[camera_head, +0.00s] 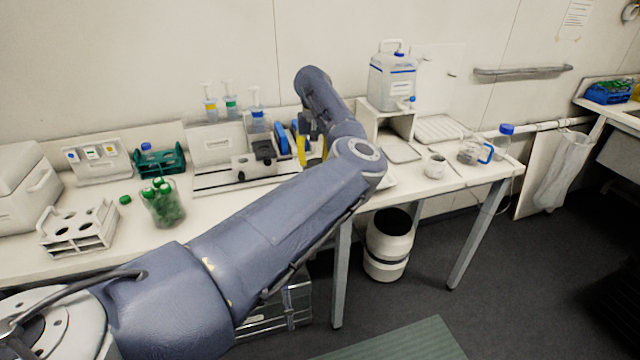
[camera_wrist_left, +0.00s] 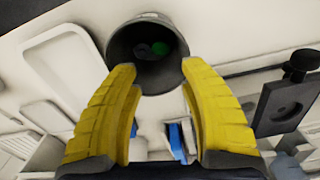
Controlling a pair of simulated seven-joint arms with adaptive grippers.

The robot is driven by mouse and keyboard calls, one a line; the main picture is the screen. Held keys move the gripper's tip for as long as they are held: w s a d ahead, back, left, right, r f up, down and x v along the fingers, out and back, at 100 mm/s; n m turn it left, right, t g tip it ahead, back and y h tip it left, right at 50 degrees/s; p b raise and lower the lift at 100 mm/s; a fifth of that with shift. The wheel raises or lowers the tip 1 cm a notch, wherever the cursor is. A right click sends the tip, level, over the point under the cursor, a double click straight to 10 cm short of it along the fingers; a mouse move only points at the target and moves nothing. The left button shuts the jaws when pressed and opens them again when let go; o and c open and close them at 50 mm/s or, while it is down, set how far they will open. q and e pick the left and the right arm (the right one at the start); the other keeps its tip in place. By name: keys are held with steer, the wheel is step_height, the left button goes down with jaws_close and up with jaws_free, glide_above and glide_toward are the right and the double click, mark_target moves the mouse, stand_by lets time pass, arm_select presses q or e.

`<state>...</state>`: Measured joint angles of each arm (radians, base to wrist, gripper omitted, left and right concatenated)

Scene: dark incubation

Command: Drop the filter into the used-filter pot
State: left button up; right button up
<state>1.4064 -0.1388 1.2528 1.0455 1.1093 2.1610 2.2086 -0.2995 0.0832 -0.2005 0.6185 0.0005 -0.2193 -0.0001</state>
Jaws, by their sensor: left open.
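My left gripper (camera_head: 314,150) hangs over the bench behind the bend of my arm. In the left wrist view its yellow fingers (camera_wrist_left: 158,68) are spread, with nothing held between them. A round grey pot (camera_wrist_left: 122,50) lies just beyond the fingertips, its dark mouth facing the camera. Inside it are a green round piece (camera_wrist_left: 161,48) and a darker bluish piece (camera_wrist_left: 141,50); I cannot tell which is the filter. In the head view the pot is mostly hidden by the gripper and arm. My right gripper is not in view.
Syringes with coloured ends (camera_head: 231,107) stand behind the gripper to the left. A black-topped device (camera_head: 262,153) is left of it. A water container (camera_head: 391,80) on a white stand (camera_head: 372,122) and a flat tray (camera_head: 403,152) are to the right.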

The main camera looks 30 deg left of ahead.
arm_select(q)
step_height(320, 180, up, 12)
stand_by(0.6)
steer(key=shift+f, duration=0.1)
